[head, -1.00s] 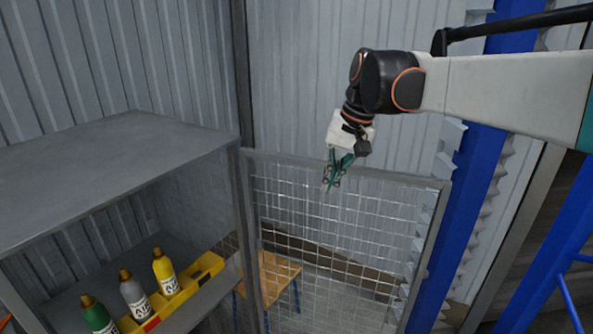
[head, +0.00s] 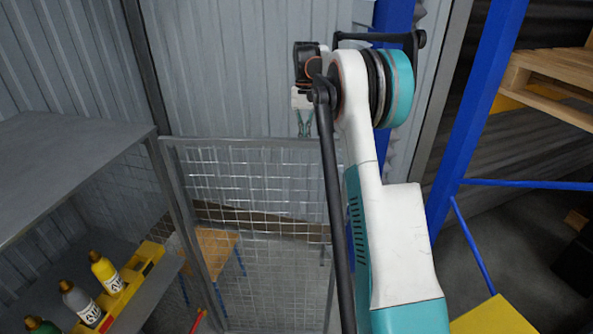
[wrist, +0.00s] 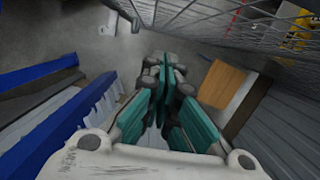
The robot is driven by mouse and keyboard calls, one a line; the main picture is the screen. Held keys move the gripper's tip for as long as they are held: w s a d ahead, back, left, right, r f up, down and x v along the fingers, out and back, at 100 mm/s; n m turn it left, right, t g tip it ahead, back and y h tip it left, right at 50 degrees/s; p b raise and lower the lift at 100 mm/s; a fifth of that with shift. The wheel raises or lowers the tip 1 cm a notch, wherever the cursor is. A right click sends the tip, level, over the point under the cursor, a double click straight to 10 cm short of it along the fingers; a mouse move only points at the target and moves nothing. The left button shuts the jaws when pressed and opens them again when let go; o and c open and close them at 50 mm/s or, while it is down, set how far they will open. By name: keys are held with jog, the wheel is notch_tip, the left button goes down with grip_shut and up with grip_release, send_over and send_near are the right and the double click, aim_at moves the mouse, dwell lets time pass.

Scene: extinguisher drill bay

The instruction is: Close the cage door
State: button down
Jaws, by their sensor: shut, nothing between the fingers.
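The cage door (head: 262,142) is a grey-framed wire mesh panel. In the head view it stands swung out to the right from the post of the grey cage (head: 160,165), so it looks open. Its right edge is partly hidden behind my arm. My gripper (head: 304,132) points down near the door's top edge, towards its right end. In the wrist view the green fingers of my gripper (wrist: 165,75) are together and empty. The mesh of the door (wrist: 250,28) runs across the top right there, apart from the fingers.
A wooden-topped stool (head: 212,250) stands behind the mesh, and shows beside my fingers in the wrist view (wrist: 222,84). Bottles (head: 105,272) sit in a yellow rack (head: 150,255) inside the cage. A blue rack post (head: 480,100) and a pallet (head: 550,85) are at right. A corrugated wall is behind.

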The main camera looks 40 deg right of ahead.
aim_at(304, 172)
jog(key=s+a+f, duration=0.1)
jog(key=f, duration=0.2)
jog(key=s+a+f+b, duration=0.1)
jog(key=s+f, duration=0.1)
jog(key=f, duration=0.1)
jog(key=s+a+f, duration=0.1)
jog(key=f, duration=0.2)
jog(key=shift+s+a+f, duration=0.25)
jog(key=shift+s+f, duration=0.05)
jog(key=shift+s, duration=0.05)
jog(key=shift+s+a, duration=0.15)
jog(key=shift+s, duration=0.1)
jog(key=shift+f, duration=0.1)
